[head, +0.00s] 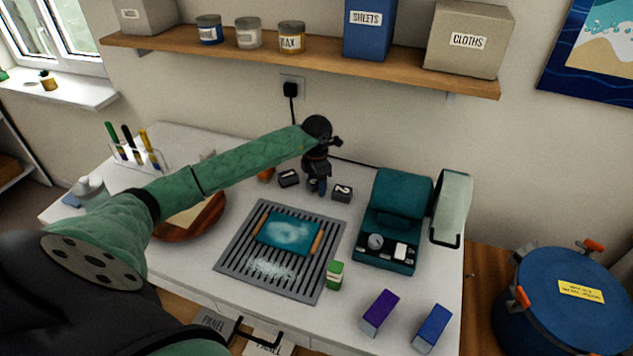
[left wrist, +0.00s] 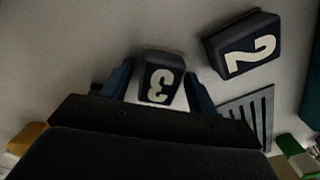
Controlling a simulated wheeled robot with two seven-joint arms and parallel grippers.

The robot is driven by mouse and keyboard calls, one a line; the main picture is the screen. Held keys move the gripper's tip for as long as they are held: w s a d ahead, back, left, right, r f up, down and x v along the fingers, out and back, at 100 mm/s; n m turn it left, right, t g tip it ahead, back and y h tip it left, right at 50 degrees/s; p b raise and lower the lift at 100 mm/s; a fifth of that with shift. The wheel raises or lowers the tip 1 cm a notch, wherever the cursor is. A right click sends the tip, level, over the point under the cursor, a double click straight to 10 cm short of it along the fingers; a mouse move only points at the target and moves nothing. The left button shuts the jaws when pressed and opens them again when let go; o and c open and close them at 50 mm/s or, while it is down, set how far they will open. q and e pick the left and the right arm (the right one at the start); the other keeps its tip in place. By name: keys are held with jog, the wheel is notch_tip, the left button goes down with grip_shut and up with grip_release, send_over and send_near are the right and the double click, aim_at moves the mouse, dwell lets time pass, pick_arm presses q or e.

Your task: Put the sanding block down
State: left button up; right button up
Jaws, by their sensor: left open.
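My left gripper (head: 319,184) reaches over the back of the white worktop, pointing down. No label says which block is the sanding block. My right gripper is out of view.
A grey slatted rack (head: 232,259) bearing a teal and white panel lies in front. A green block (head: 335,275), purple block (head: 380,312) and blue block (head: 432,329) lie near the front. An open teal case (head: 385,250) stands right. A shelf (head: 225,46) hangs above.

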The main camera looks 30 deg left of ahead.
pick_arm(q)
jog(key=shift+f, duration=0.1)
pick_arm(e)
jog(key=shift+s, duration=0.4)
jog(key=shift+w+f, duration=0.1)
pick_arm(q)
jog(key=shift+r, duration=0.5)
jog(key=shift+w+r+b, duration=0.1)
jog(key=shift+r+b, duration=0.25)
jog(key=shift+r, duration=0.2)
notch_tip(320, 180, up, 10)
jog(key=b, duration=0.4)
jog(key=shift+r, duration=0.2)
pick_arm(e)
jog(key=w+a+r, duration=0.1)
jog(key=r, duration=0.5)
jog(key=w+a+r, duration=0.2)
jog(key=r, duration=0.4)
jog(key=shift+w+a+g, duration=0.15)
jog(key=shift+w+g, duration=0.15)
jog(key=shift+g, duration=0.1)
pick_arm(q)
jog(key=shift+f, duration=0.1)
